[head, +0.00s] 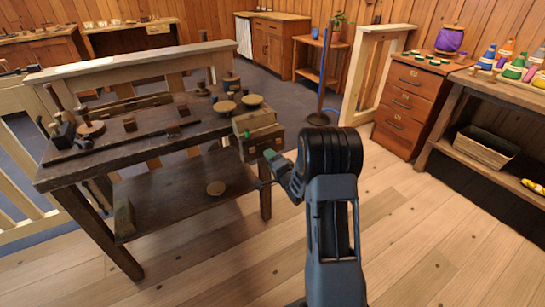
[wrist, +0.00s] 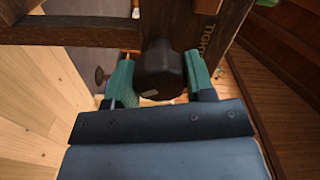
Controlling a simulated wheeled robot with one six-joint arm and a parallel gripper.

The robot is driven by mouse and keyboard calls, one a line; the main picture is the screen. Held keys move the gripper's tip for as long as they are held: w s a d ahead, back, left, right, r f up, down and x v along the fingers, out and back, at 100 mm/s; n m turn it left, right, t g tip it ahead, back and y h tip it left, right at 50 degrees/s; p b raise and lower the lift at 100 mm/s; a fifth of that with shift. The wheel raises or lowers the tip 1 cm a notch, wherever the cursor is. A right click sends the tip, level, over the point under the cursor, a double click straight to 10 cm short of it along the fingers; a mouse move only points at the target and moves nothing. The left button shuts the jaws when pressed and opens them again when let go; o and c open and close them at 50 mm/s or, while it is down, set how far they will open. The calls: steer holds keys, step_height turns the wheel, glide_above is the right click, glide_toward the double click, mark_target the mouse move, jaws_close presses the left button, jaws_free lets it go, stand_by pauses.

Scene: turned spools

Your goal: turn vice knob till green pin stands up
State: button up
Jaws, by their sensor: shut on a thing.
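The vice (head: 262,141) is a wooden block at the right end of the dark workbench. A small green pin (head: 247,134) shows on its face; it is too small to tell its tilt surely. The dark round vice knob (wrist: 160,70) sits in front of a dark wooden beam in the wrist view. My gripper (head: 272,170) is at the vice in the head view, its far side partly hidden. In the wrist view its green fingers stand on both sides of the knob, shut on it.
The word "TIGHT" (wrist: 208,35) is on the wood right of the knob. The plank floor (head: 230,265) in front is clear. A drawer cabinet (head: 405,105) stands at right.

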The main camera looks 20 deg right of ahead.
steer(key=shift+s+f+m+p, duration=0.15)
steer(key=shift+m+p, duration=0.55)
steer(key=shift+m, duration=1.2)
steer(key=shift+f, duration=0.1)
steer(key=o, duration=0.7)
steer(key=shift+d, duration=0.1)
steer(key=shift+o, duration=1.1)
steer(key=shift+r, duration=0.2)
steer(key=s+d+p, duration=0.1)
steer(key=s+p, duration=0.1)
steer(key=s, duration=1.1)
steer(key=shift+s+d, duration=0.2)
steer(key=shift+s, duration=0.1)
